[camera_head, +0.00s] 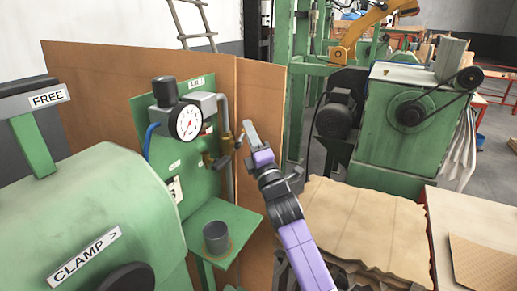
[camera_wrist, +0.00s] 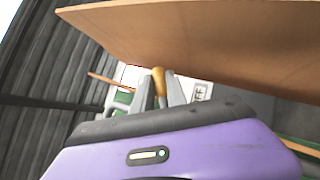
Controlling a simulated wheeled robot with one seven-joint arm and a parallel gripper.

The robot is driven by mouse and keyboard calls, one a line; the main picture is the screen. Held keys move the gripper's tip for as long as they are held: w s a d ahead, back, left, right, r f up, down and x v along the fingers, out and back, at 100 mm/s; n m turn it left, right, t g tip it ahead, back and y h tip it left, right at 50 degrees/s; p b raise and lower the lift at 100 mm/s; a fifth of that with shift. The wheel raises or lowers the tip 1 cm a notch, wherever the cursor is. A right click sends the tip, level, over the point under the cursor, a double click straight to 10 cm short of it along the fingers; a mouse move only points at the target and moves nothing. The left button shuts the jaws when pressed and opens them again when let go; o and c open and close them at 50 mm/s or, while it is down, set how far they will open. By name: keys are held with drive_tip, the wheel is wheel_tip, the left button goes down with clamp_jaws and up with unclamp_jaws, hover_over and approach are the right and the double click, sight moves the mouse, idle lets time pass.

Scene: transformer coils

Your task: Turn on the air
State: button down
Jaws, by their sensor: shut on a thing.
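My gripper (camera_head: 248,132) reaches in from the lower right to the right of these fittings. In the wrist view my gripper (camera_wrist: 160,92) has its two grey fingers on either side of a yellow-brown valve handle (camera_wrist: 158,77), shut on it. In the head view the handle is mostly hidden at the fingers, so its angle is hard to tell.
A brown board (camera_head: 262,110) stands behind the panel, close to my gripper; it also looms in the wrist view (camera_wrist: 210,40). A grey cup (camera_head: 216,237) stands on a small green shelf below. A green machine marked CLAMP (camera_head: 90,205) fills the left front.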

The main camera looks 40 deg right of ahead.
drive_tip(key=n+t+y+b, duration=0.1)
drive_tip(key=n+y+b, duration=0.1)
drive_tip(key=n, duration=0.1)
drive_tip(key=a+r+n+t+y+b, duration=0.1)
drive_tip(key=n+t+y+b, duration=0.1)
drive_tip(key=n+y+b, duration=0.1)
drive_tip(key=a+r+n+t+y+b, duration=0.1)
drive_tip(key=n+y+b, duration=0.2)
drive_tip(key=n, duration=0.2)
drive_tip(key=shift+s, duration=0.3)
drive_tip(key=shift+y, duration=0.3)
drive_tip(key=c, duration=1.3)
unclamp_jaws()
drive_tip(key=shift+r, duration=0.1)
drive_tip(key=shift+s+d, duration=0.1)
drive_tip(key=shift+b+v, duration=0.45)
drive_tip(key=shift+v, duration=3.45)
drive_tip(key=shift+c, duration=0.5)
